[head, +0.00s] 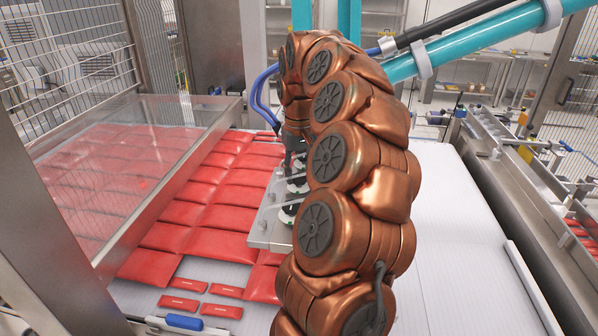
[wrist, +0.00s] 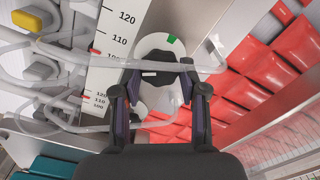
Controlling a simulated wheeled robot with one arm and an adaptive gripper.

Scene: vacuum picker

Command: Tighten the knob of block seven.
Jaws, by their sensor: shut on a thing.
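In the wrist view a black knob (wrist: 160,92) with a small white mark sits on a round white dial (wrist: 152,42). The dial has a green patch near its top. My gripper (wrist: 158,68) is shut on this knob, one finger on each side. I cannot read a block number, so I cannot tell which block this is. In the head view my gripper (head: 294,146) points down over the metal plate (head: 264,228), partly hidden by my copper arm. More dark knobs on white dials (head: 297,185) show on the plate beside the arm.
A white scale (wrist: 113,45) with numbers and red marks stands left of the dial, and clear bent tubes cross close to the fingers. Red packs (head: 205,215) cover the belt. A clear guard (head: 115,165) stands left. The white belt (head: 445,230) is bare at right.

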